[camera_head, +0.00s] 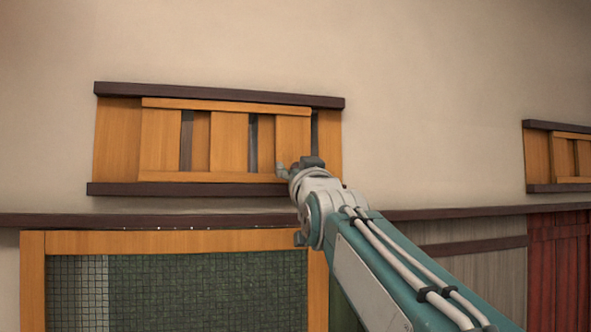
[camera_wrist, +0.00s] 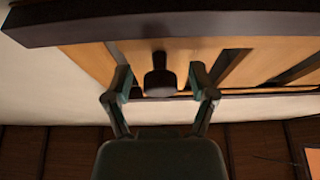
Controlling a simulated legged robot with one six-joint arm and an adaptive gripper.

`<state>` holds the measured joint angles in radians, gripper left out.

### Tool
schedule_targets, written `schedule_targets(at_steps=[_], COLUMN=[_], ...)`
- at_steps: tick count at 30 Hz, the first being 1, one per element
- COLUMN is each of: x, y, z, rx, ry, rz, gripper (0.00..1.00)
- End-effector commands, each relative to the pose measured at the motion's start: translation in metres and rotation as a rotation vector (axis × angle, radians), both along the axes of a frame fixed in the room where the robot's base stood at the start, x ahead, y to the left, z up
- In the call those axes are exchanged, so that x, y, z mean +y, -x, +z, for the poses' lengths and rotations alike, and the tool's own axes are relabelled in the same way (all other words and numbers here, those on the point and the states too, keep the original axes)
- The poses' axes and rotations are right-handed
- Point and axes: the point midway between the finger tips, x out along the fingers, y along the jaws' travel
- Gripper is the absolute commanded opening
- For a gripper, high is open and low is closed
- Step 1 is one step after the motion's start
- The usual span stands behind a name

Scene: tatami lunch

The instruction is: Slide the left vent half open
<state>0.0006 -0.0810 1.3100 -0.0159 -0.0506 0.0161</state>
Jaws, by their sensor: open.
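The left vent (camera_head: 230,141) is a wooden slatted panel between two dark rails, high on the wall in the head view. Narrow dark gaps show between its slats. My gripper (camera_head: 290,168) is at the lower right part of this panel and hides a bit of it. In the wrist view, a dark knob (camera_wrist: 160,76) stands out from the wooden panel (camera_wrist: 100,62). My gripper (camera_wrist: 161,88) is open, with one finger on each side of the knob. I cannot tell whether either finger touches it.
A second vent (camera_head: 566,157) is at the far right of the wall. A dark ledge (camera_head: 130,220) runs below the vents, above a wood-framed green mesh panel (camera_head: 205,285). The plain wall (camera_head: 440,90) between the vents is clear.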

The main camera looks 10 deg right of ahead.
Motion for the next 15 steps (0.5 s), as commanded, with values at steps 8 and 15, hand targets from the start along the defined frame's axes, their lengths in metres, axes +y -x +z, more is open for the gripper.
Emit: schedule_targets(at_steps=[8,15], x=[0.0000,0.0000], y=[0.0002,0.0004], z=[0.0000,0.0004], rx=[-0.001,-0.002], ry=[0.000,-0.001], rz=[0.000,0.000], gripper=[0.00,0.00])
